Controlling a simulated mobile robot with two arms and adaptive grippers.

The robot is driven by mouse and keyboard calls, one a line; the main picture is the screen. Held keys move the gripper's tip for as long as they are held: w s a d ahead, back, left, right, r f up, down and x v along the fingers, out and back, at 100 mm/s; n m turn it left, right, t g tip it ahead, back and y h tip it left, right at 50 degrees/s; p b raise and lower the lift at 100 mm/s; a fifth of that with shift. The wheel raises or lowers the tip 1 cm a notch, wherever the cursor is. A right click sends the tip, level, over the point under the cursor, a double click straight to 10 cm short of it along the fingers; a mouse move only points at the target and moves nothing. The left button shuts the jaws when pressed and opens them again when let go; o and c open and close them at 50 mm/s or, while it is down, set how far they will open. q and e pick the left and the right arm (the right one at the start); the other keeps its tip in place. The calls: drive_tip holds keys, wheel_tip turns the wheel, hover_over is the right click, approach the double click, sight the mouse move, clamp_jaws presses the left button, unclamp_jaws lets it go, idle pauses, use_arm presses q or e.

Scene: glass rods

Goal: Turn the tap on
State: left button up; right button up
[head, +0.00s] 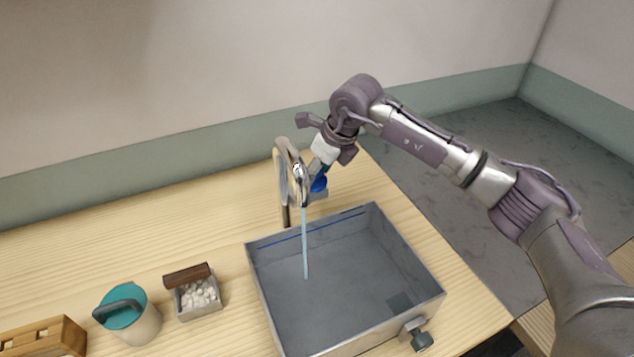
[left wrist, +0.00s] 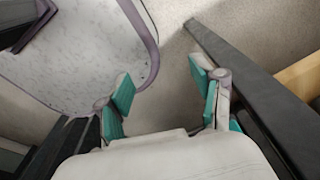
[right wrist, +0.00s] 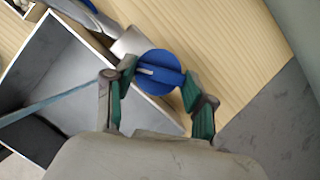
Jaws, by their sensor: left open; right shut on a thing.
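The metal tap (head: 284,175) stands at the back edge of the sink. A thin blue stream of water (head: 305,245) runs from its spout down into the sink; it also crosses the right wrist view (right wrist: 48,103). The tap's round blue handle (head: 319,184) is on its right side. My right gripper (right wrist: 160,79) is shut on this blue handle, its green pads on either side of it. In the head view the gripper partly covers the handle. My left gripper (left wrist: 161,84) is open and empty, seen only in the left wrist view, away from the tap.
The grey sink (head: 262,290) is set in the wooden counter (head: 80,255). On the left are a teal-lidded jug (head: 143,325), a small box of white pieces (head: 200,297) with a brown block, and a wooden rack (head: 45,338). Counter behind these is clear.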

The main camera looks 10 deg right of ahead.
drive_tip(key=n+b, duration=0.2)
drive_tip(key=shift+w+f+n+g+y, duration=0.1)
drive_tip(key=shift+n+g+y, duration=0.3)
drive_tip(key=n+g+b, duration=0.1)
drive_tip(key=n, duration=0.1)
drive_tip(key=shift+w+d+n, duration=0.1)
drive_tip(key=shift+n, duration=0.3)
drive_tip(key=n+g+b, duration=0.1)
drive_tip(key=n, duration=0.1)
drive_tip(key=shift+n+y, duration=0.3)
drive_tip(key=shift+y, duration=0.1)
drive_tip(key=shift+w+r+n+g, duration=0.1)
drive_tip(key=shift+n+g, duration=0.3)
drive_tip(key=shift+n, duration=0.55)
drive_tip(key=shift+w+r+n+g, duration=0.1)
drive_tip(key=shift+n+g, duration=0.3)
drive_tip(key=shift+n, duration=0.55)
drive_tip(key=o, duration=1.2)
drive_tip(key=shift+b, duration=0.3)
drive_tip(key=shift+c, duration=0.2)
